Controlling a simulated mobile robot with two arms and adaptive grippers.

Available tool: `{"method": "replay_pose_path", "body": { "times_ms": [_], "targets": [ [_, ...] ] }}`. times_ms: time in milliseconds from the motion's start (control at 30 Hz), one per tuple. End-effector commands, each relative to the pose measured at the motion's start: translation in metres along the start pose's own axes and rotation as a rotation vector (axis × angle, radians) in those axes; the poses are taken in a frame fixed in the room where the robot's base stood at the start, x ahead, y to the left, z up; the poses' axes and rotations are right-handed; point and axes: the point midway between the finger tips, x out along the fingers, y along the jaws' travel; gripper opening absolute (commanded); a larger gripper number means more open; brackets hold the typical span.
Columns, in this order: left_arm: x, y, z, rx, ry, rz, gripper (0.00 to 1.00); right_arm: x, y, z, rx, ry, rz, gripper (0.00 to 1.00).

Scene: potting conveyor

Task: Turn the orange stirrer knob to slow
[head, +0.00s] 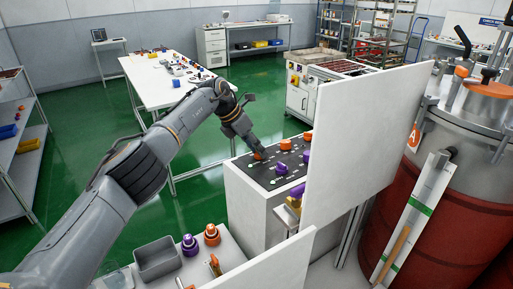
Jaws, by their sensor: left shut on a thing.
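A dark control panel (262,176) lies on top of a white cabinet (247,205) in the middle of the view. It carries several orange and purple knobs; its labels are too small to read. My left gripper (257,151) points down at the panel's left part. It is shut on an orange knob (258,157), which it partly hides. Another orange knob (284,144) and a third orange knob (307,136) sit further right along the back. I cannot read which is the stirrer knob, nor the held knob's setting. My right gripper is not in view.
A white upright board (365,140) stands close right of the panel, and a purple knob (281,169) sits near my gripper. A red drum (425,235) is at right. A grey bin (158,262) is at front left.

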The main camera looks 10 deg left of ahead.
Motion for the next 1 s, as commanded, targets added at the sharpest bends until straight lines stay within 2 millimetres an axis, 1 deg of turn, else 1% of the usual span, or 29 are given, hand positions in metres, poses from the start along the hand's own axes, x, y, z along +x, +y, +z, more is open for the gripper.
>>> {"method": "replay_pose_path", "body": {
  "times_ms": [500, 533, 633, 900, 1000],
  "targets": [
    [-0.0020, 0.0007, 0.0016, 0.017, -0.003, -0.005, 0.01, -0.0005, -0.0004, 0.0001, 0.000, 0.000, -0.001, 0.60],
    [-0.0020, 0.0007, 0.0016, 0.017, -0.003, -0.005, 0.35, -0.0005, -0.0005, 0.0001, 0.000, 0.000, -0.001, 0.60],
    [-0.0019, 0.0006, 0.0015, 0.016, -0.003, -0.005, 0.55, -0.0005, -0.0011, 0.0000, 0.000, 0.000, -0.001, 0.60],
    [-0.0009, 0.0004, 0.0006, 0.015, -0.001, -0.007, 0.56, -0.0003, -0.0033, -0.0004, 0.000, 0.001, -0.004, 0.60],
    [-0.0038, 0.0007, 0.0005, 0.015, -0.001, -0.006, 0.56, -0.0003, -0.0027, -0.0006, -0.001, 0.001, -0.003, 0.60]
  ]
}}
